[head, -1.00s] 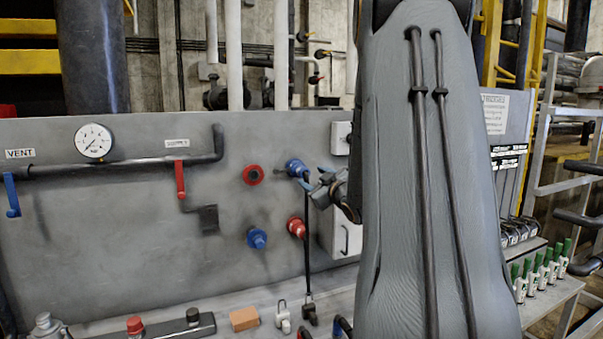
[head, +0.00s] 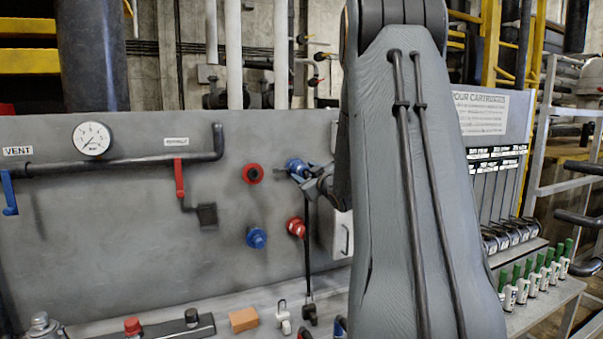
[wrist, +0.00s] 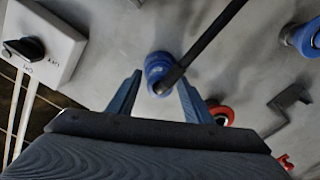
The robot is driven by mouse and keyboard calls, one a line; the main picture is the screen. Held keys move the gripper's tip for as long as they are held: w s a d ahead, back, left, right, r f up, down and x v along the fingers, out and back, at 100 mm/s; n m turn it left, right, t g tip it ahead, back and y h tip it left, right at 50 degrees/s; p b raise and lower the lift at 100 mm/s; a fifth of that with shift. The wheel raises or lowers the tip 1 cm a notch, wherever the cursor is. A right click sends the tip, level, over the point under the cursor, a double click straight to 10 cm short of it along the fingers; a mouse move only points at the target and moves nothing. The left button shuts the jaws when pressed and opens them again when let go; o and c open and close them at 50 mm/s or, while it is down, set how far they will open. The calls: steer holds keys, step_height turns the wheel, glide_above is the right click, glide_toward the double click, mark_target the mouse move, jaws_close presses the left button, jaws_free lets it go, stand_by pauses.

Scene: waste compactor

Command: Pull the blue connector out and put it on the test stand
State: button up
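A blue connector (head: 295,166) sits in the upper part of the grey panel, with a black cable (head: 307,255) hanging from it to the bench. My gripper (head: 306,178) is right at it. In the wrist view, my gripper (wrist: 160,82) is open, its two blue fingers on either side of the same blue connector (wrist: 157,66). I cannot tell whether the fingers touch it. The cable (wrist: 205,45) crosses the view above the right finger. A second blue fitting (head: 256,238) is lower on the panel. I cannot tell which thing is the test stand.
A red socket (head: 253,174) and a red connector (head: 296,227) are close by. A white switch box (wrist: 45,38) is left in the wrist view. The bench bears an orange block (head: 243,319) and a dark bar with red and black knobs (head: 160,328). Green-topped cartridges (head: 535,275) stand right.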

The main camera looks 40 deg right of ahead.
steer(key=c, duration=0.9)
steer(key=shift+c, duration=0.3)
steer(key=shift+s+a, duration=0.1)
steer(key=shift+s, duration=0.4)
steer(key=shift+p+v, duration=0.3)
steer(key=shift+v, duration=2.1)
steer(key=shift+s, duration=0.3)
steer(key=shift+a, duration=0.1)
